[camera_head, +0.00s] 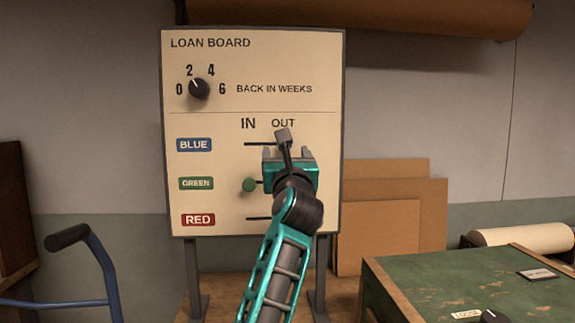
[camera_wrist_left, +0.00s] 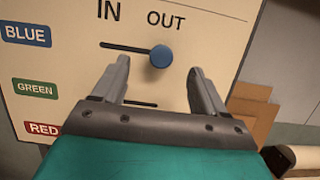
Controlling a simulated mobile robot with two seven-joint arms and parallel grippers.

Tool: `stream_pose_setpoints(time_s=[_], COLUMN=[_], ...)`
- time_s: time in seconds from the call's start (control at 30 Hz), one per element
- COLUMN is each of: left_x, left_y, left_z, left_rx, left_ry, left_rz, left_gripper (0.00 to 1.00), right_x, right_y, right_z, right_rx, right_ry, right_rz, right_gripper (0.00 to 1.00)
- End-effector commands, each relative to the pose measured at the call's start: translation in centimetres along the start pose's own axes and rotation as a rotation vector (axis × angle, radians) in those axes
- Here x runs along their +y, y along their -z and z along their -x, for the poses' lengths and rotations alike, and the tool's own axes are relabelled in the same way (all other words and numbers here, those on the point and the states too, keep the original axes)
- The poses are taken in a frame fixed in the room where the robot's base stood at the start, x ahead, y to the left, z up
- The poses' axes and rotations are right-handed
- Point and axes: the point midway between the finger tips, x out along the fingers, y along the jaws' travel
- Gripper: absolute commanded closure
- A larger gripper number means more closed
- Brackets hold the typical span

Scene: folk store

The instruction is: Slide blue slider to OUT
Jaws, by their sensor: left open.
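The loan board (camera_head: 215,130) stands upright with BLUE, GREEN and RED slot rows under IN and OUT. In the left wrist view the round blue slider knob (camera_wrist_left: 161,56) is at the right end of its slot, below OUT. In the head view it is hidden behind my gripper. My left gripper (camera_head: 287,154) is in front of the board at the blue row. Its open fingers, also in the left wrist view (camera_wrist_left: 160,74), point at the board, one each side of the knob. They show gaps to it; their depth relative to it is unclear.
The green knob (camera_head: 249,185) is low left of my gripper, toward IN. The red row's knob is hidden behind my arm. A black dial (camera_head: 199,89) is above. Cardboard sheets (camera_head: 378,237) lean at right, behind a green case (camera_head: 420,275). A blue handle frame (camera_head: 95,260) is at left.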

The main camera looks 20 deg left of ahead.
Motion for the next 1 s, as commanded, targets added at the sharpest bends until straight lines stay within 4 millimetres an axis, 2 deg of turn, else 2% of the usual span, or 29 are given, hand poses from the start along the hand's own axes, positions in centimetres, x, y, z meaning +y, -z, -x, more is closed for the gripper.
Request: stream_pose_setpoints(time_s=[0.5, 1.0], left_x=[0.1, 0.1], left_y=[0.0, 0.0], left_z=[3.9, 4.1], left_rx=[0.000, 0.001], left_ry=[-0.001, -0.001], left_rz=[0.000, 0.000], left_gripper=[0.28, 0.28], right_x=[0.0, 0.0], right_y=[0.1, 0.1], right_z=[0.0, 0.0], right_rx=[0.001, 0.001], right_ry=[0.000, 0.000], right_rz=[0.000, -0.001], right_gripper=[0.23, 0.23])
